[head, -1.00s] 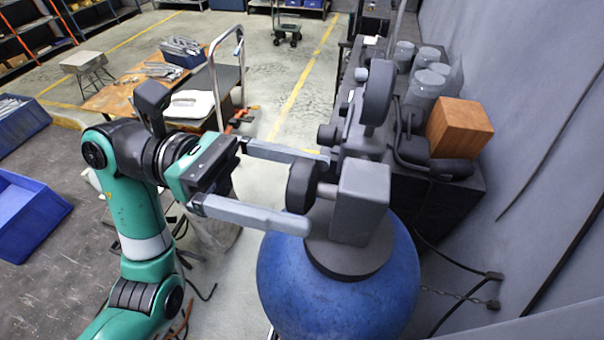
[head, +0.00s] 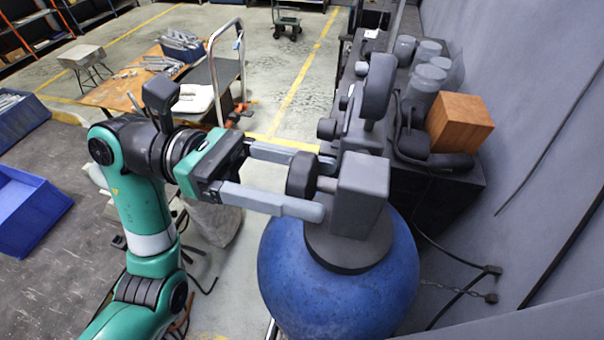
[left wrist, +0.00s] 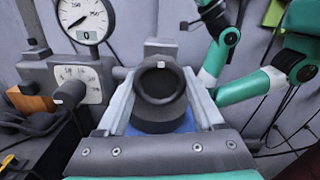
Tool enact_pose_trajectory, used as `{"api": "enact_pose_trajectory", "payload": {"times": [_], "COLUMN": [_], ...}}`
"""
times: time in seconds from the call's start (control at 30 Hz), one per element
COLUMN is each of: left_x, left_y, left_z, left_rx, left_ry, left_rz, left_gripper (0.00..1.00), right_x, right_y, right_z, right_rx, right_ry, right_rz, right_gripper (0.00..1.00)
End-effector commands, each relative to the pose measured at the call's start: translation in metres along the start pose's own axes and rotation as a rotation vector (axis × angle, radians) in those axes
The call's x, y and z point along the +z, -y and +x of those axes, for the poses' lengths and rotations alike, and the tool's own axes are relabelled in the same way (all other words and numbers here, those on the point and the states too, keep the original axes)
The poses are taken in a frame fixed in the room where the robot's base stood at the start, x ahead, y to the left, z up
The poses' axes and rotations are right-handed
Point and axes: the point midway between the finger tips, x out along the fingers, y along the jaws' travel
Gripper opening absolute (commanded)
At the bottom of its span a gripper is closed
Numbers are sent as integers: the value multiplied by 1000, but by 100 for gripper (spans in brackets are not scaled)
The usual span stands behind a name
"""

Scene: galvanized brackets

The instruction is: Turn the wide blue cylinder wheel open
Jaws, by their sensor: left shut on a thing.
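The blue cylinder (head: 335,285) stands at the lower middle of the head view. A dark collar (head: 350,245) and a grey valve block (head: 360,195) sit on its top. The dark round wheel (head: 301,174) sticks out of the block's left side on a short stem. It also shows face-on in the left wrist view (left wrist: 159,98), with a small pale mark at its top rim. My left gripper (head: 319,186) is shut on the wheel, with one finger on either side of it. My right gripper is not in view; parts of my right arm show in the left wrist view.
Behind the cylinder, a dark bench (head: 450,195) holds an orange-brown wooden block (head: 460,125), grey canisters (head: 425,85) and a gauge (left wrist: 84,18). The wall (head: 530,120) is close on the right. A hand cart (head: 226,75) stands behind my left arm.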

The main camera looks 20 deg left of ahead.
Motion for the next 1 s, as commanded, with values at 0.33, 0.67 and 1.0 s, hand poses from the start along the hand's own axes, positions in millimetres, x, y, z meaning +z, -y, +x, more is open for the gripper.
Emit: {"api": "enact_pose_trajectory", "payload": {"times": [0.33,0.67,1.0], "left_x": [2,5,7], "left_y": [1,2,4], "left_z": [0,0,0], "left_rx": [0,0,0], "left_ry": [0,0,1], "left_rz": [-120,-398,-724], "left_gripper": [14,14,14], "right_x": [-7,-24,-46], "right_y": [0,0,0], "right_z": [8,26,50], "right_rx": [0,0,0], "right_ry": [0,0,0], "right_rz": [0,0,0], "right_gripper": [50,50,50]}}
